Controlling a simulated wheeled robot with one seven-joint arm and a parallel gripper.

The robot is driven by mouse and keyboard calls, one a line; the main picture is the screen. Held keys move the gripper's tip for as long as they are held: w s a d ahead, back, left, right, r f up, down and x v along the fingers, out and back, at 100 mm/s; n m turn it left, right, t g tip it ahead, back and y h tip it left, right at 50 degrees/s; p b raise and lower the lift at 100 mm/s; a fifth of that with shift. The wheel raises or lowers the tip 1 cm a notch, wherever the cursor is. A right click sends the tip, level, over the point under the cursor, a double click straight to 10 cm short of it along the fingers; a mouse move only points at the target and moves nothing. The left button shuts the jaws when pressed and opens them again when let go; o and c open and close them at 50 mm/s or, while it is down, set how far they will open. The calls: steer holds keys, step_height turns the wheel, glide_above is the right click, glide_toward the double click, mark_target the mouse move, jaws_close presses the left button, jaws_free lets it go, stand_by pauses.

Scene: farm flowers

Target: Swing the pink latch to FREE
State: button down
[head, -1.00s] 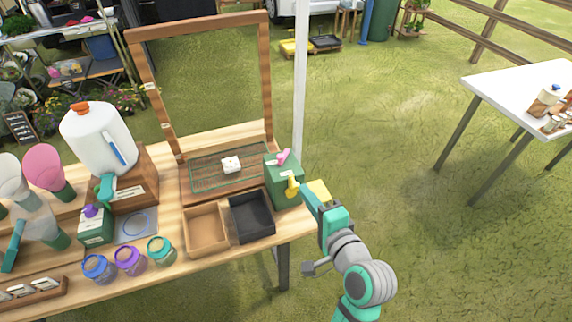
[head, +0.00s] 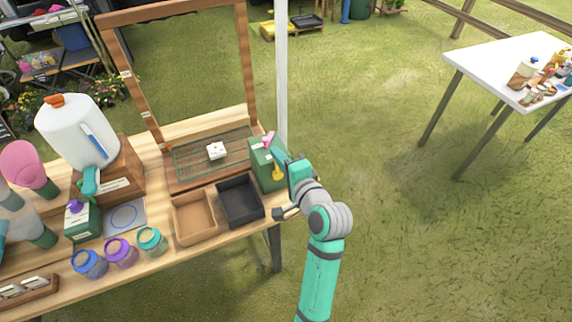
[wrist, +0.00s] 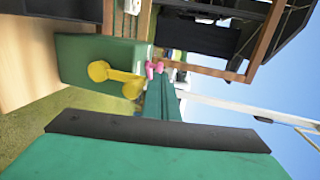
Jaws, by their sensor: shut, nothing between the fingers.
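The green box (head: 263,172) stands at the right end of the wooden table. The pink latch (head: 268,139) is on its top right edge. A yellow latch (head: 277,173) hangs on its side below. My gripper (head: 279,155) is shut and empty, with its tip at the box between the two latches. In the wrist view, the pink latch (wrist: 153,68) shows just beyond the tip of my teal fingers (wrist: 161,90). The yellow latch (wrist: 113,75) lies left of them on the green box (wrist: 78,55). I cannot tell whether the fingertips touch the pink latch. Any lettering is unreadable.
A black tray (head: 258,212) and a brown tray (head: 176,224) sit left of the box. Behind them stands a wooden frame (head: 245,60) over a mesh with a white block (head: 216,150). A white post (head: 281,70) rises behind the box. Open grass lies to the right.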

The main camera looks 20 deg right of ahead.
mark_target(267, 141)
steer(key=shift+x, duration=2.25)
